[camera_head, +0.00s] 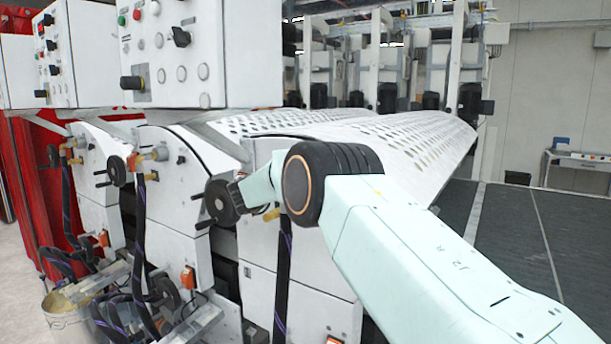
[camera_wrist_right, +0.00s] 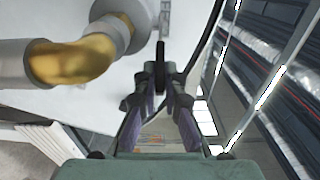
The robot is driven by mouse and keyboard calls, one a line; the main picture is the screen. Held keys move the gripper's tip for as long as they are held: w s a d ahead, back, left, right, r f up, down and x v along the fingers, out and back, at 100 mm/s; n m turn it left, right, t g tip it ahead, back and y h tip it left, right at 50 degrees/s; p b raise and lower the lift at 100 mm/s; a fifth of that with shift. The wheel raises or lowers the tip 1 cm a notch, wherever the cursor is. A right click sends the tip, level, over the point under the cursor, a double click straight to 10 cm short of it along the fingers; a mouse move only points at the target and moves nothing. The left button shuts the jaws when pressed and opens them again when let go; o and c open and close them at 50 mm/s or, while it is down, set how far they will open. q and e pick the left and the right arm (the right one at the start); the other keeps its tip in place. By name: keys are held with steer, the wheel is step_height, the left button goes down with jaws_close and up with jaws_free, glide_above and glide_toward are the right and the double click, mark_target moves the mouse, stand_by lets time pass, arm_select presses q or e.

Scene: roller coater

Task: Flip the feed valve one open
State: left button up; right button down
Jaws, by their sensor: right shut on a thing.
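My right arm reaches in from the right in the head view, and its gripper (camera_head: 237,196) is at the nearest machine unit, beside a dark round handwheel (camera_head: 220,203). In the right wrist view my right gripper (camera_wrist_right: 160,82) is shut on a thin dark handle (camera_wrist_right: 160,64), seen edge-on between the fingertips. I cannot tell whether this handle is the feed valve's lever or the wheel's rim. A brass elbow (camera_wrist_right: 80,65) on grey pipe is to its left. In the head view a yellow fitting (camera_head: 271,214) shows just below the gripper. My left gripper is in neither view.
Similar units with handwheels (camera_head: 117,171) and hoses stand to the left. A white control box (camera_head: 205,60) hangs above. A black hose (camera_head: 283,285) runs down below the gripper. A perforated white web (camera_head: 400,140) lies behind my arm.

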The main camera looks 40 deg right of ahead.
steer(key=shift+w+a+r+g, duration=0.15)
steer(key=shift+g, duration=0.15)
steer(key=shift+m+g, duration=0.4)
steer(key=shift+m, duration=0.2)
steer(key=shift+w+a+g, duration=0.1)
steer(key=shift+g, duration=0.2)
steer(key=shift+r, duration=0.1)
steer(key=c, duration=1.8)
jaws_free()
steer(key=o, duration=0.4)
steer(key=shift+d+f, duration=0.2)
steer(key=shift+c, duration=0.2)
steer(key=shift+a, duration=0.1)
steer(key=shift+a, duration=0.25)
steer(key=s+a, duration=0.1)
steer(key=a, duration=1)
steer(key=shift+s+a, duration=0.2)
steer(key=shift+s, duration=0.15)
